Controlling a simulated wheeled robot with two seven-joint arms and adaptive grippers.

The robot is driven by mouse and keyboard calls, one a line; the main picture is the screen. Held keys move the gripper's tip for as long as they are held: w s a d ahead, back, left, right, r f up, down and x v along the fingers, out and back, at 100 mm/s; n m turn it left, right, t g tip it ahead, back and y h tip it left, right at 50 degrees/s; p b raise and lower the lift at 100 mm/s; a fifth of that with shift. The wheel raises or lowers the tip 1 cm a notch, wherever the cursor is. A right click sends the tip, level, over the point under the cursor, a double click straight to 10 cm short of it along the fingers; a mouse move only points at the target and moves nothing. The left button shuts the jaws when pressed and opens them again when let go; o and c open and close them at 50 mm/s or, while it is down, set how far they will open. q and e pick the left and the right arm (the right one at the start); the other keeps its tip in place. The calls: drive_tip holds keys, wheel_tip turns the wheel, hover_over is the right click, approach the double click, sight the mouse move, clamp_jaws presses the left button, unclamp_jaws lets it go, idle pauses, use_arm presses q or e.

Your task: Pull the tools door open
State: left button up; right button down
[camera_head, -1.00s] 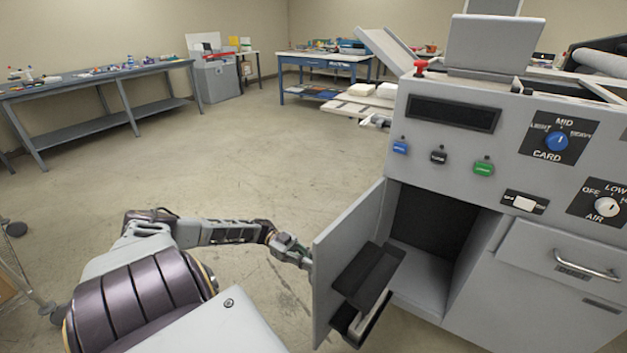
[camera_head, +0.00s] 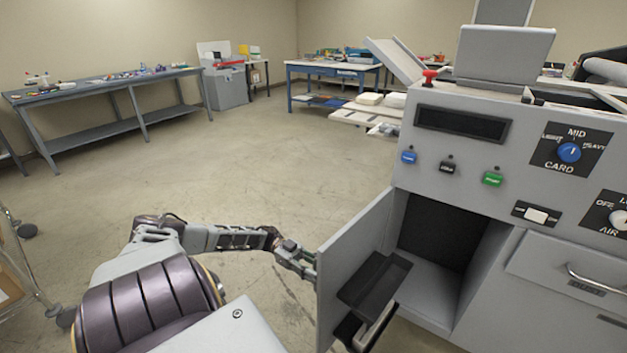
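The tools door (camera_head: 345,262) stands wide open at the left of the grey machine (camera_head: 450,160). Its inner face carries black trays (camera_head: 374,284). The dark compartment (camera_head: 435,235) behind it is exposed. My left gripper (camera_head: 312,270) is at the outer side of the door, near its free edge. The fingertips are partly hidden by the door, so I cannot tell whether they hold a handle or how far they are apart. My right gripper is not in view.
A drawer with a metal handle (camera_head: 594,281) is right of the compartment. A grey workbench (camera_head: 110,92) stands at the back left, a blue table (camera_head: 335,72) at the back. A wheeled cart (camera_head: 32,275) is at the left edge. The floor between is clear.

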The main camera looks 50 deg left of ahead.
use_arm(q)
drive_tip(key=shift+a, duration=0.15)
drive_tip(key=v, duration=1.1)
drive_tip(key=shift+a, duration=0.3)
drive_tip(key=shift+s, duration=0.15)
idle(0.6)
